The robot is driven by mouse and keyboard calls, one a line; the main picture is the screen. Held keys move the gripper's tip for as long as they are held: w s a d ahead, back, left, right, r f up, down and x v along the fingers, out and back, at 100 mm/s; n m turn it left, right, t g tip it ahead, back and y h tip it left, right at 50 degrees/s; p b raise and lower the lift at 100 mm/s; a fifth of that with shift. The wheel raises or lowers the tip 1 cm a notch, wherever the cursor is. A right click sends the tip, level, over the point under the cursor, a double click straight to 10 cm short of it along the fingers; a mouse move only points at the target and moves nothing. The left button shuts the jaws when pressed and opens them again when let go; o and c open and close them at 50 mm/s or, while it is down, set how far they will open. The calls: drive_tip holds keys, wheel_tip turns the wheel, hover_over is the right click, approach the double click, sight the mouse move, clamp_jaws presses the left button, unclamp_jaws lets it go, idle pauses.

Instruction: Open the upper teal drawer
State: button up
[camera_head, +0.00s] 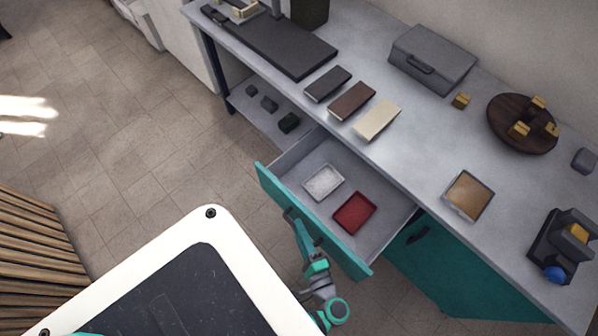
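The upper teal drawer (341,254) is pulled out from under the grey worktop, and its grey inside shows. In it lie a white tray (323,182) and a red tray (354,213), apart from each other. A dark handle (291,217) is on the teal front. My gripper (301,232) is at the outer side of that front, close to the handle. Its fingers are small and partly hidden, so I cannot tell whether they are around the handle or shut.
A teal cabinet door (450,270) stands right of the drawer. The worktop (420,170) holds a grey case (432,58), three flat blocks, a round wooden board (521,145) and a small tray (468,195). Tiled floor (140,130) is clear left of the drawer.

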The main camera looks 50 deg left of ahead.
drive_tip(key=f+v, duration=0.1)
drive_tip(key=v, duration=0.9)
drive_tip(key=shift+d+r, duration=0.35)
drive_tip(key=shift+r, duration=0.1)
drive_tip(key=shift+s, duration=0.15)
